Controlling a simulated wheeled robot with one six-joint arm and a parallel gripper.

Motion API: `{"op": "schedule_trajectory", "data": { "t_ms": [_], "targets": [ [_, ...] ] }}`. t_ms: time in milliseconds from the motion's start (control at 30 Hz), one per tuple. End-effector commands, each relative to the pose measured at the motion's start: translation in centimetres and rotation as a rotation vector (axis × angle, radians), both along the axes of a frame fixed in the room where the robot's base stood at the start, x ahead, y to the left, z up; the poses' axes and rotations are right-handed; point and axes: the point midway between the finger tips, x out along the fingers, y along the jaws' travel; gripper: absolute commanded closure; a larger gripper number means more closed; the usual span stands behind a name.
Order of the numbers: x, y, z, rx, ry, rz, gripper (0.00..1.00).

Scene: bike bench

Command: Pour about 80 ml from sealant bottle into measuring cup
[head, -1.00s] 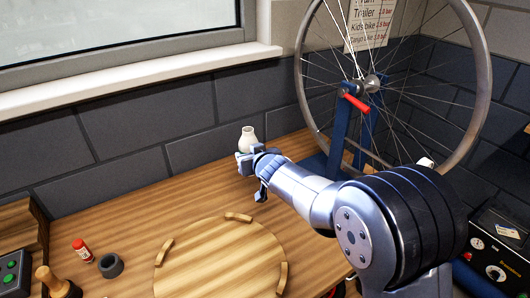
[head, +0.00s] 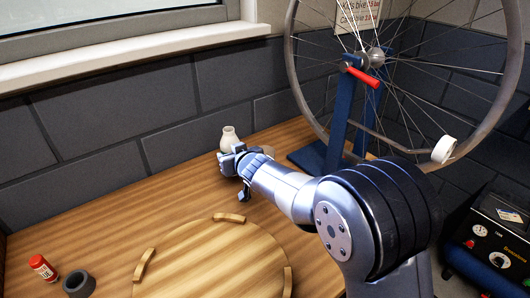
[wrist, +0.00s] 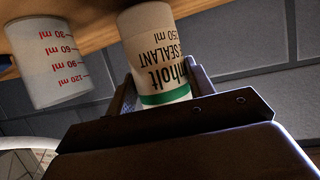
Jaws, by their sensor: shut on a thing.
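The cream sealant bottle (head: 229,138) stands upright in the jaws of my gripper (head: 232,160), near the back wall. The wrist view, which is upside down, shows the bottle's label with a green band (wrist: 165,97), between the two jaws (wrist: 160,85). My gripper is shut on it. The white measuring cup (wrist: 50,65) with red ml marks is upright beside the bottle, apart from it. In the head view a pale piece of what looks like the cup (head: 268,151) shows behind my arm. The contents of both are not visible, and I cannot tell whether the bottle touches the bench.
A round wooden board (head: 210,262) with raised rim pieces lies in front of my gripper. A red bottle (head: 42,267) and a dark ring (head: 78,284) are at front left. A wheel on a blue stand (head: 338,125) is behind right. The bench left of the bottle is clear.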

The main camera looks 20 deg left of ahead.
Motion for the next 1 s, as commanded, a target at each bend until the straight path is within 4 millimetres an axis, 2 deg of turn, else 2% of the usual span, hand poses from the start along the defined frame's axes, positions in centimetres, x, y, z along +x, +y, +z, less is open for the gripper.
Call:
{"op": "schedule_trajectory", "data": {
  "t_ms": [367,933,1000],
  "targets": [
    [0.1,-0.2,0.5,0.048,0.037,-0.002,0.77],
    [0.6,-0.9,0.4,0.275,0.208,-0.003,0.77],
    [0.7,-1.1,1.2,0.32,0.242,-0.004,0.77]
  ]
}}
